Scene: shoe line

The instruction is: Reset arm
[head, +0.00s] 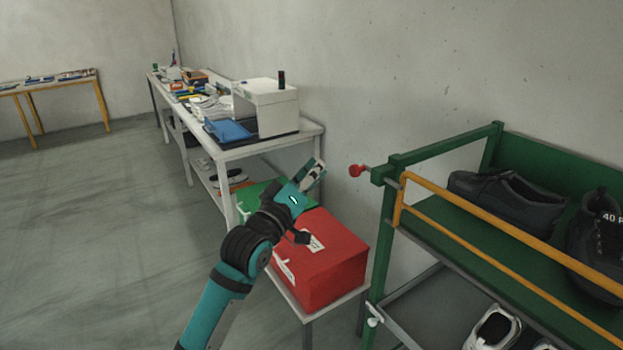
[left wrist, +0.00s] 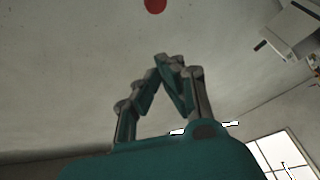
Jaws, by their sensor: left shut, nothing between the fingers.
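My left gripper (head: 317,172) is raised in the middle of the head view, in front of the wall and above a red box in the picture. Its fingers point up and to the right. In the left wrist view the left gripper (left wrist: 170,62) has its fingertips together, with nothing between them. The wall lies behind it there. My right gripper is not in view.
A green shoe rack (head: 440,152) with an orange rail (head: 480,250) and dark shoes stands right. The red box (head: 325,262) sits on a low stand, with a green box (head: 258,198) behind. A long table (head: 270,143) lines the wall. Left floor is clear.

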